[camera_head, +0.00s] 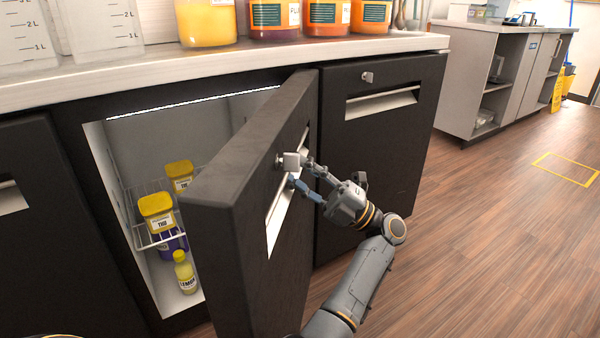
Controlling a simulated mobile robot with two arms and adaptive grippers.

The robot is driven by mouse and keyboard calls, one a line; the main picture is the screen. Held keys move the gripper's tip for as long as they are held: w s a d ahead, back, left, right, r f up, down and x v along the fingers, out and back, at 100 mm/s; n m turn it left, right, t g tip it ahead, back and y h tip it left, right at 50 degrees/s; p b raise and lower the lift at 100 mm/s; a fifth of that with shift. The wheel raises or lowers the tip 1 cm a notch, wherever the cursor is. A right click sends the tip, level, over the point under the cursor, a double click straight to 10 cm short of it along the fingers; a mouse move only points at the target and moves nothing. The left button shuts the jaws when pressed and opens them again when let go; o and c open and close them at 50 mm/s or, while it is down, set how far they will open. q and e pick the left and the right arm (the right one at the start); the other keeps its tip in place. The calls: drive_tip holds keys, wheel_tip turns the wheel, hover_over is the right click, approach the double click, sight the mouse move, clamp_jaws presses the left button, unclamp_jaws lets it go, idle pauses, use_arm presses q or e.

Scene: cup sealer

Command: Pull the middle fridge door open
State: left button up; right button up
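The middle fridge door (245,165) is black and stands well open, swung outward from its right side. The lit white interior (115,170) shows on the left of it. My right gripper (291,172) is at the outer face of this door, by the recessed handle (274,222) and a small square metal lock piece. Its two fingers look spread apart, with the tips at the handle's upper end. I cannot tell whether the tips touch the handle. My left gripper is not in view; only a small dark curved part shows at the bottom left edge.
Inside, a wire rack (150,236) holds yellow-lidded jars (158,212), with a yellow bottle (185,272) below. The right fridge door (380,130) and left door (25,230) are shut. Containers line the countertop (150,75). Wooden floor (480,240) is clear at right.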

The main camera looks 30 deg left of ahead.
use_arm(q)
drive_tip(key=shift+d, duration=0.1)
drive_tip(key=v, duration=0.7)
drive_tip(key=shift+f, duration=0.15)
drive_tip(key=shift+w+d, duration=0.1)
